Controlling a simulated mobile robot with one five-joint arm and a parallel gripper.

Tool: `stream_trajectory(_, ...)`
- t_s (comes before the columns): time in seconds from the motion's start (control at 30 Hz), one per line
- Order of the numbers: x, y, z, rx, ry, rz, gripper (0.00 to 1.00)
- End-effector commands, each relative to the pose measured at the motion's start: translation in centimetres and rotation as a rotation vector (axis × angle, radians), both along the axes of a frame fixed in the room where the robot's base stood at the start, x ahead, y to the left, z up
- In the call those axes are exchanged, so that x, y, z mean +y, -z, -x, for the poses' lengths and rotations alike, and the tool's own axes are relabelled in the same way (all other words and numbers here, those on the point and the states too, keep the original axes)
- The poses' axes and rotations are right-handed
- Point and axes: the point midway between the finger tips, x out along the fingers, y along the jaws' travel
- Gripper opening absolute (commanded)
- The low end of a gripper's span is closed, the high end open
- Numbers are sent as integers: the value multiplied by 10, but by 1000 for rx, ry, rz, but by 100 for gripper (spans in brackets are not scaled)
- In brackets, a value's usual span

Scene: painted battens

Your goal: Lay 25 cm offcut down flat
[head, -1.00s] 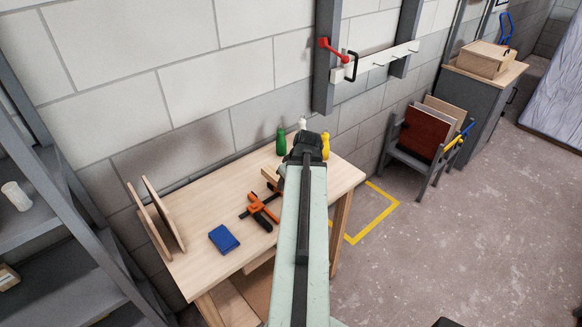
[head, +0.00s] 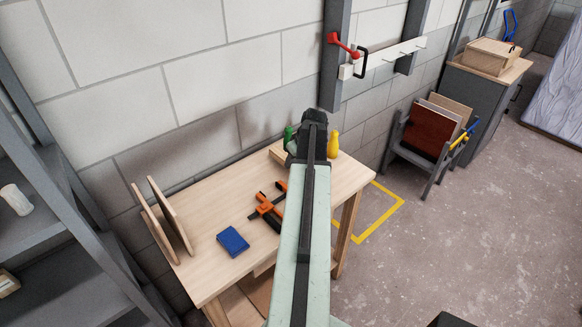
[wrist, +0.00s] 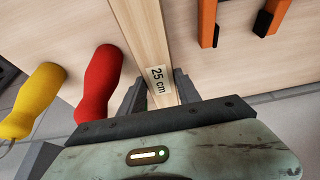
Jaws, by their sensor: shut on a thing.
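The 25 cm offcut, a pale wooden batten, is held between the two dark fingers of my gripper (wrist: 158,90). In the head view a short part of the offcut (head: 277,152) shows left of my gripper (head: 311,145), over the back of the workbench (head: 205,205). My arm hides the rest there. I cannot tell whether the offcut touches the bench top.
A red handle-shaped item (wrist: 100,85) and a yellow one (wrist: 35,100) stand close left of the offcut. A green item (head: 289,136) is by the wall. An orange clamp (head: 267,208), blue box (head: 232,241) and upright boards (head: 170,215) are on the bench.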

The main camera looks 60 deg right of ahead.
Motion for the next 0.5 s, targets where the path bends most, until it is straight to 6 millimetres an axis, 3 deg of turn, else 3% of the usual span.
stream_trajectory(0.03, 0, 22, 3, 1, 3, -1, 0)
stream_trajectory(0.1, -1, 32, 4, 0, 5, 0, 0)
stream_trajectory(0.5, 1, 34, 1, 1, 1, -1, 0)
